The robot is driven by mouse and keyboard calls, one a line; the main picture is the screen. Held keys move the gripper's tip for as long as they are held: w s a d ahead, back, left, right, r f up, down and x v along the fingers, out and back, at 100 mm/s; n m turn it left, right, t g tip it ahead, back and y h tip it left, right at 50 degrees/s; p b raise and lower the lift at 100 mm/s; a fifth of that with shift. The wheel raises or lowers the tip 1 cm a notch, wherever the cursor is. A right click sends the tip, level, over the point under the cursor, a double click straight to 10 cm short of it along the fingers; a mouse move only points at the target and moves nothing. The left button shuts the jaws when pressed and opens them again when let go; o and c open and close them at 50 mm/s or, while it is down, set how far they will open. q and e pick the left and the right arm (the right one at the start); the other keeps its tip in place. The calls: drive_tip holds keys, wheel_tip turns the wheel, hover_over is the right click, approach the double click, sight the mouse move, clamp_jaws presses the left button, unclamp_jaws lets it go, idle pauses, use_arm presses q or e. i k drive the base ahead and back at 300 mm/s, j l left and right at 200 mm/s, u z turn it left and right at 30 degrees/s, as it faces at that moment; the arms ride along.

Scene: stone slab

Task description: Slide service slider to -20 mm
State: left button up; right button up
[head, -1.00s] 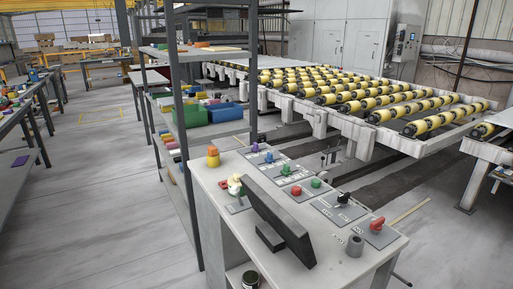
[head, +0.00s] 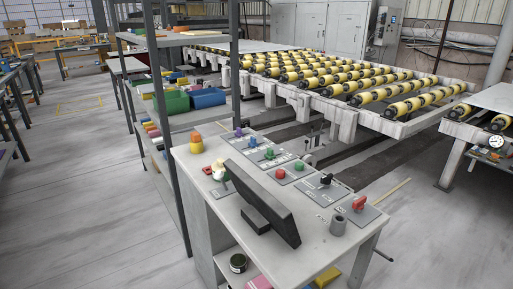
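A light grey control desk (head: 208,205) stands in the middle of the view. I cannot pick out which control is the service slider; the markings are too small to read. Neither of my grippers is in view.
A grey shelf rack (head: 166,120) with green bins (head: 172,103) and a blue bin (head: 208,98) stands behind the desk's left side. A conveyor with yellow-black rollers (head: 385,94) lies beyond. Open floor (head: 90,200) spreads at left.

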sight(239, 134)
drive_tip(key=i+j, duration=0.35)
drive_tip(key=i+j+z, duration=0.1)
drive_tip(key=i+j, duration=0.25)
drive_tip(key=j, duration=0.2)
drive_tip(key=i+j+z, duration=0.1)
drive_tip(key=i+j, duration=0.2)
drive_tip(key=j, duration=0.15)
